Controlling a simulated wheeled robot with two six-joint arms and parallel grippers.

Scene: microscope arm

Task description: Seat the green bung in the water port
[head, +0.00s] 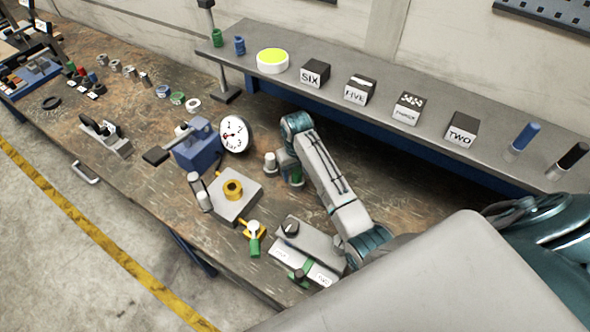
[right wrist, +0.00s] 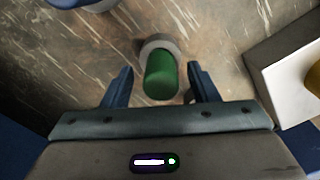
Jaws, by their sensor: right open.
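A green bung (right wrist: 161,76) shows in the right wrist view with a light grey round piece (right wrist: 158,42) at its far end. It lies between the two blue fingers of my right gripper (right wrist: 160,82), with a gap on each side. In the head view my right gripper (head: 286,160) reaches down at the bench, and a green part (head: 297,178) shows partly hidden beside it. No label marks the water port. A grey block with a yellow ring (head: 232,188) stands left of the gripper. My left gripper is not in view.
A round pressure gauge (head: 234,134) and a blue device (head: 196,150) stand close by on the left. A grey labelled box (head: 310,246) and a yellow valve with a green handle (head: 254,240) stand nearer. A raised shelf (head: 330,92) with labelled blocks runs behind.

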